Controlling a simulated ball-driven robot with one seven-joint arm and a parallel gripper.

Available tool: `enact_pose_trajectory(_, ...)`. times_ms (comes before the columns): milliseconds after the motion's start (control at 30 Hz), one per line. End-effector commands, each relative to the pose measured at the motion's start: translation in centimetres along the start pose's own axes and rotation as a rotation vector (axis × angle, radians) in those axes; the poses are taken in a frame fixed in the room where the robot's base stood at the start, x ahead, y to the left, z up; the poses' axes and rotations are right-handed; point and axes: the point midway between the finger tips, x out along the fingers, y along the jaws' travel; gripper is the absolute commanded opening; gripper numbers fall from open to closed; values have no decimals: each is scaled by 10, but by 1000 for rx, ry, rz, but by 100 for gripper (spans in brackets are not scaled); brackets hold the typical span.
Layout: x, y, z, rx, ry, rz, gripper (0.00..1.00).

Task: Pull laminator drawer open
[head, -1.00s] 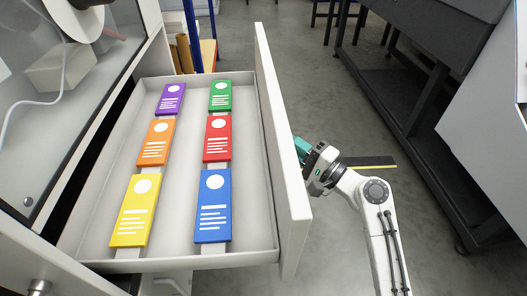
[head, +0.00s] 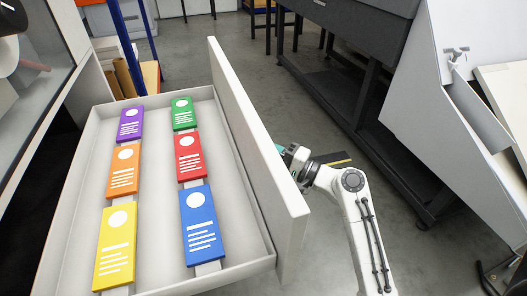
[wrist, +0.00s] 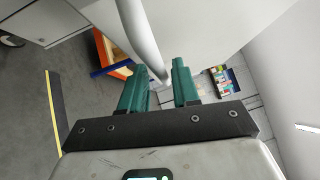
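The laminator drawer (head: 232,255) is pulled far out of its cabinet in the head view, with its inside showing. Its tall white front panel (head: 255,150) stands at the right end. My gripper (head: 287,158) is at the outer side of that panel, its fingers largely hidden by it. The handle is hidden in the head view.
Several coloured packs, such as a blue one (head: 203,222) and a yellow one (head: 115,245), lie in two rows in the drawer. A dark metal bench (head: 345,110) stands across the aisle. Grey floor (head: 240,40) is clear between.

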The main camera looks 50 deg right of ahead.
Motion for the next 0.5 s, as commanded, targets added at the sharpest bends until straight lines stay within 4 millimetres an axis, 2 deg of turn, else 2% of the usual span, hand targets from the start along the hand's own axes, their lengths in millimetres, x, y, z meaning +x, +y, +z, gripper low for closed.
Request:
enact_pose_trajectory(333,-1,-2,0,-1,0,-3,38)
enact_pose_trajectory(500,-19,-2,0,-1,2,0,38)
